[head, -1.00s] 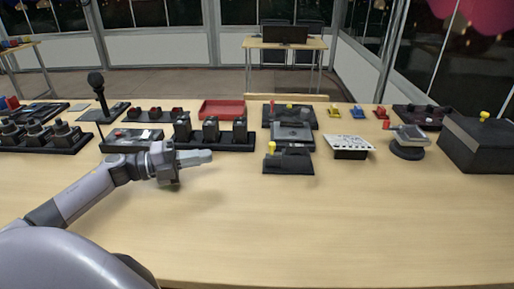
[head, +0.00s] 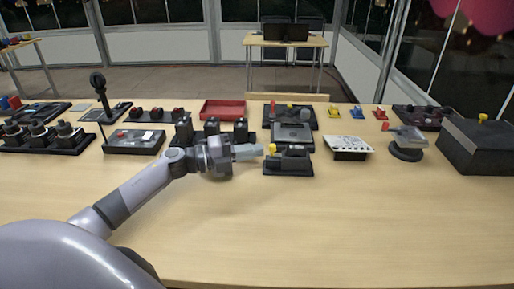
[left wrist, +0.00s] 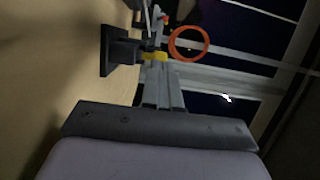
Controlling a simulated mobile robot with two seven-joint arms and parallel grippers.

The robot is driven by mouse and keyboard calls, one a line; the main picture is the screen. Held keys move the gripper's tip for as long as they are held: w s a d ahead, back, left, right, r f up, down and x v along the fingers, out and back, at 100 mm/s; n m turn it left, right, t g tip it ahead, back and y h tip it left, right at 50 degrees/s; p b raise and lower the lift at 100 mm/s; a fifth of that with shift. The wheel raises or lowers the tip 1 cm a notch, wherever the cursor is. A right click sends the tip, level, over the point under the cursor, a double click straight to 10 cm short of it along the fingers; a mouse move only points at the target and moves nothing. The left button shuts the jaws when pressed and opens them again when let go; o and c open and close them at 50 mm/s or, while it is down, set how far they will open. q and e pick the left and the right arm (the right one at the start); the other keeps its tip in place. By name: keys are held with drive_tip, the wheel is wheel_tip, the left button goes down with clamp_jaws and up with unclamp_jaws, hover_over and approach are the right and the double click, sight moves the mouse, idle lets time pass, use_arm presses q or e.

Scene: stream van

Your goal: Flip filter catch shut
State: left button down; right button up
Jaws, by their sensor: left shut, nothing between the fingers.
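A small black device with a yellow knob (head: 272,149) on its left side sits on a dark base (head: 290,168) near the middle of the table; I cannot tell for sure that it is the filter catch. My left gripper (head: 262,150) is shut and empty, its tips just left of the yellow knob. I cannot tell if they touch it. In the left wrist view the shut fingers (left wrist: 160,68) point at the yellow part (left wrist: 155,56) with the dark device (left wrist: 118,48) beside it. My right gripper is not in view.
Behind the device stands a grey-topped box (head: 292,135). A white panel (head: 347,148) and a round-based device (head: 406,147) stand to the right, a large dark box (head: 480,146) farther right. Black switch blocks (head: 212,128) stand behind my left gripper. The table's front is clear.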

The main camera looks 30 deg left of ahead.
use_arm(q)
drive_tip(key=shift+w+d, duration=0.45)
drive_tip(key=shift+w, duration=0.1)
drive_tip(key=shift+w+d, duration=0.4)
drive_tip(key=shift+d, duration=0.3)
drive_tip(key=shift+s, duration=0.1)
